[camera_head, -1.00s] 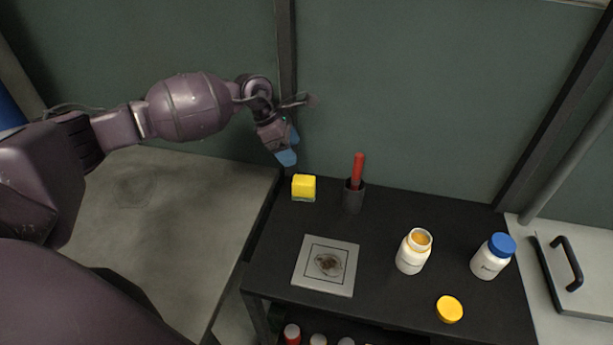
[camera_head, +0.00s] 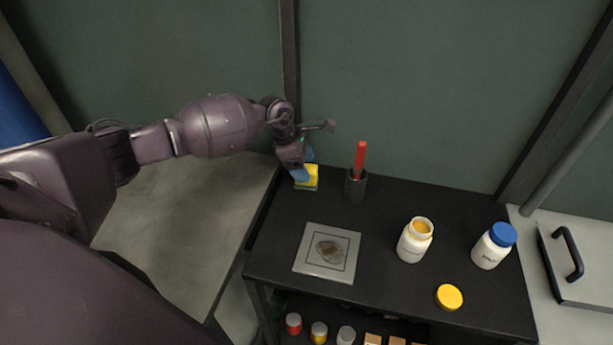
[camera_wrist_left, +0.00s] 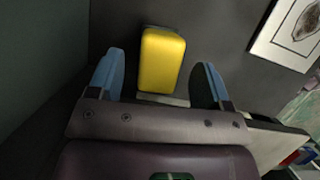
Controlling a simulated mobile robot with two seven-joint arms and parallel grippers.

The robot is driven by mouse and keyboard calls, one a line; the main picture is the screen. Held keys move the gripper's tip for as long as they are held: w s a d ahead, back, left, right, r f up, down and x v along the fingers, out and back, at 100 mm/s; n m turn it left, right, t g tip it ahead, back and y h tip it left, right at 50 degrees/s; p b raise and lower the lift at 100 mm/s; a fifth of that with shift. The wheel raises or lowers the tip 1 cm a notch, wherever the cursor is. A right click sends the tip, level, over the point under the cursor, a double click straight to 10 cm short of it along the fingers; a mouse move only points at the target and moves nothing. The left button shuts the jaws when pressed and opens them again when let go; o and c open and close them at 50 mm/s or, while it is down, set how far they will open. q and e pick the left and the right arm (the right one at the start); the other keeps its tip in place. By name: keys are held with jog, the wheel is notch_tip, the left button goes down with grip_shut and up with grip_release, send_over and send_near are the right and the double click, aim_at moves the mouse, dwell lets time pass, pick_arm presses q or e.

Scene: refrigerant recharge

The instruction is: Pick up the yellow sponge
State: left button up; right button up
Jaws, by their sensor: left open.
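The yellow sponge (camera_head: 313,179) sits on the black table near its back left corner. My left gripper (camera_head: 303,172) is at the sponge and partly covers it in the head view. In the left wrist view, the sponge (camera_wrist_left: 161,60) lies between the two blue fingertips of my left gripper (camera_wrist_left: 161,80), with a gap on each side. The left gripper is open and points down toward the table. My right gripper is not in view.
A dark holder (camera_head: 355,187) with a red-handled tool (camera_head: 360,158) stands just right of the sponge. A grey plate (camera_head: 311,269), an open white jar (camera_head: 414,243), a yellow lid (camera_head: 449,296) and a blue-capped jar (camera_head: 492,247) are nearer. A dark wall is behind.

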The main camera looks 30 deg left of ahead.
pick_arm(q)
jog(key=shift+x, duration=1)
jog(key=c, duration=1)
